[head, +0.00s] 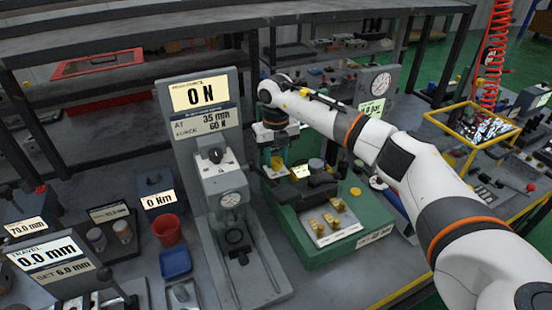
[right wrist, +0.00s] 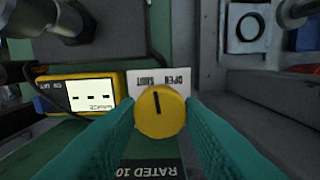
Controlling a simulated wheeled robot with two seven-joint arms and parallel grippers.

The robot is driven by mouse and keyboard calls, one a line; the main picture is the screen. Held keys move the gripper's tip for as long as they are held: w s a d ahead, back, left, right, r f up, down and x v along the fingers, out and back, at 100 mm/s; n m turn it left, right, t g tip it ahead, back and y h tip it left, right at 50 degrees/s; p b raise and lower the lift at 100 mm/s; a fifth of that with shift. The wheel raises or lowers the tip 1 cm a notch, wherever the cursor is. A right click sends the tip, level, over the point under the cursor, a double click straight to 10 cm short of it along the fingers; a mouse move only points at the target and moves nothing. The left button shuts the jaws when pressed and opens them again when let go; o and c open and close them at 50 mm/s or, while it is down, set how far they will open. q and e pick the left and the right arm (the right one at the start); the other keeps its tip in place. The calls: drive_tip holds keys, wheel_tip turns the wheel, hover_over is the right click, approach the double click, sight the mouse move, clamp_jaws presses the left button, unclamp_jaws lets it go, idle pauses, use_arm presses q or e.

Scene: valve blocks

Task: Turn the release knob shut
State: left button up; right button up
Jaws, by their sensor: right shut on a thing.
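The release knob (right wrist: 161,112) is a round yellow knob with a black pointer line, in the middle of the right wrist view. Its line points up the picture, tilted slightly left. A pale label (right wrist: 166,80) with upside-down OPEN and SHUT lettering lies just beyond it. My right gripper (right wrist: 161,115) has its two teal fingers on either side of the knob, shut on it. In the head view, my right gripper (head: 277,157) reaches down at the back left of the green machine (head: 345,240); the knob cannot be made out clearly there. My left gripper is not in view.
A yellow gauge (right wrist: 85,97) showing dashes sits close to the left finger. A red cup (head: 167,231) and a blue bin (head: 175,263) stand farther left.

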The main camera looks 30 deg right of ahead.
sight(276, 160)
drive_tip(key=n+b, duration=0.1)
drive_tip(key=n, duration=0.4)
drive_tip(key=shift+r+n, duration=0.1)
drive_tip(key=shift+n, duration=0.3)
idle(0.4)
drive_tip(key=o, duration=1)
drive_tip(key=shift+c, duration=0.2)
wheel_tip(276, 160, up, 12)
drive_tip(key=b, duration=0.2)
